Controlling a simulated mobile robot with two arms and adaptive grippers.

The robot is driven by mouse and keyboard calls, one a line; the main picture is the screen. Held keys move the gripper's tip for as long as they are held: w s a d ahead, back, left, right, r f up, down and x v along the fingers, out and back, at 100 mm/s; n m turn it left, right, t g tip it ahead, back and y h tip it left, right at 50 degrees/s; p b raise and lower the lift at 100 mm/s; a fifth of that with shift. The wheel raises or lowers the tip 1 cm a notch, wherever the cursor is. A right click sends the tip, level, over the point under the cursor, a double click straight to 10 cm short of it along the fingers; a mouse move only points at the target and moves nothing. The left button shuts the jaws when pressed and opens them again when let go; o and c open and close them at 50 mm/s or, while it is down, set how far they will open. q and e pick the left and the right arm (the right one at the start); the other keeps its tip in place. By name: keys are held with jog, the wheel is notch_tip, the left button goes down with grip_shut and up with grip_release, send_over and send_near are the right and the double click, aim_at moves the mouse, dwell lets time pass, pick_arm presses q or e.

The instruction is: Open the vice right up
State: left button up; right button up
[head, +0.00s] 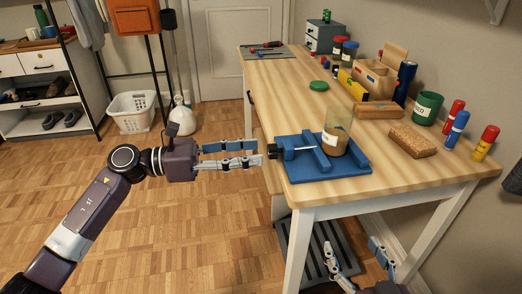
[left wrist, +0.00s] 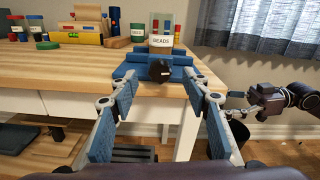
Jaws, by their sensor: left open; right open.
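The blue vice (head: 300,172) lies on the near left corner of the desk, and its black knob (head: 272,151) points left over the desk edge. A clear jar (head: 337,122) with brown contents stands upright between its jaws; I cannot tell how tightly they touch it. In the left wrist view the jar (left wrist: 161,40) is labelled BEADS, behind the knob (left wrist: 159,70). My left gripper (head: 261,153) is open, its fingertips just left of the knob, with the knob centred between the fingers in the wrist view. My right gripper (head: 353,252) is open and empty, low in front of the desk.
On the desk (head: 280,88), a cork block (head: 411,141), a green tin (head: 427,108), several marker-like tubes (head: 457,127) and a wooden organiser (head: 378,78) stand right of the vice. A green lid (head: 318,85) lies behind.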

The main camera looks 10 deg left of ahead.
aim_at(268, 150)
pick_arm(q)
jog(key=shift+x, duration=1.7)
pick_arm(e)
jog(key=shift+w+r, duration=0.1)
jog(key=shift+r, duration=0.2)
pick_arm(q)
jog(key=shift+c, duration=0.2)
pick_arm(e)
jog(key=shift+a, duration=0.1)
pick_arm(q)
jog(key=c, duration=1.1)
